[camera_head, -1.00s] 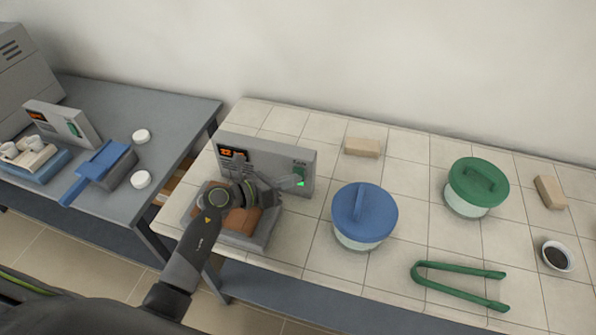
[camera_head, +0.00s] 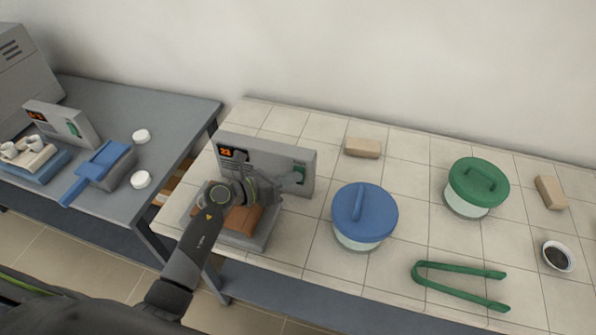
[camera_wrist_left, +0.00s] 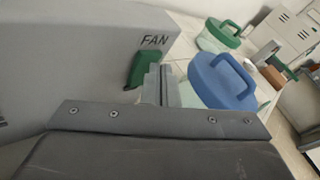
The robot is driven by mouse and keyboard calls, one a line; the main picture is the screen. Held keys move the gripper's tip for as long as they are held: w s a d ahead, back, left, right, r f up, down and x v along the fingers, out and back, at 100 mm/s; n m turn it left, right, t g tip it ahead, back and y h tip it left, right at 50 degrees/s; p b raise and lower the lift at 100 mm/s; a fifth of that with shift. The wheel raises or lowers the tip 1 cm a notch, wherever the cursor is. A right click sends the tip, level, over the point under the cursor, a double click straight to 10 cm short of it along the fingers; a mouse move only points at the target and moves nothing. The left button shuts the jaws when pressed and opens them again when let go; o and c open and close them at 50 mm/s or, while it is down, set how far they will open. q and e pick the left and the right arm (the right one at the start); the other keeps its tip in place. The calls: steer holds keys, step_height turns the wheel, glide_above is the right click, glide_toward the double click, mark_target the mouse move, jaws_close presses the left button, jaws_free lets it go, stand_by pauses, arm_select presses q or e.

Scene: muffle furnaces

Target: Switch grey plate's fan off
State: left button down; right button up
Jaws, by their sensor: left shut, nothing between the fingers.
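The grey plate (camera_head: 262,240) stands at the left end of the tiled table, with a brown block (camera_head: 243,219) on it and an upright grey panel (camera_head: 265,158) behind. The panel has an orange display (camera_head: 226,152) and a green fan switch (camera_head: 300,173) at its right. The switch shows no lit green spot. In the left wrist view the green switch (camera_wrist_left: 143,68) sits under the word FAN. My left gripper (camera_head: 296,181) is shut and empty, its tips at the switch; I cannot tell whether they touch it. My right gripper is not in view.
A blue-lidded jar (camera_head: 364,216) stands close right of the panel. Farther right are a green-lidded jar (camera_head: 478,186), green tongs (camera_head: 460,284) and a small bowl (camera_head: 557,256). A tan block (camera_head: 362,148) lies behind. Another panel (camera_head: 62,122) is on the left table.

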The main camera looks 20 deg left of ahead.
arm_select(q)
steer(key=shift+s, duration=0.15)
steer(key=shift+s, duration=0.65)
steer(key=shift+f, duration=0.1)
steer(key=shift+s+a+f+p, duration=0.15)
steer(key=shift+s+p, duration=0.2)
steer(key=shift+s, duration=0.9)
steer(key=shift+s+d+f+p, duration=0.1)
steer(key=shift+s+p, duration=0.25)
steer(key=shift+s, duration=0.9)
steer(key=shift+a+r, duration=0.1)
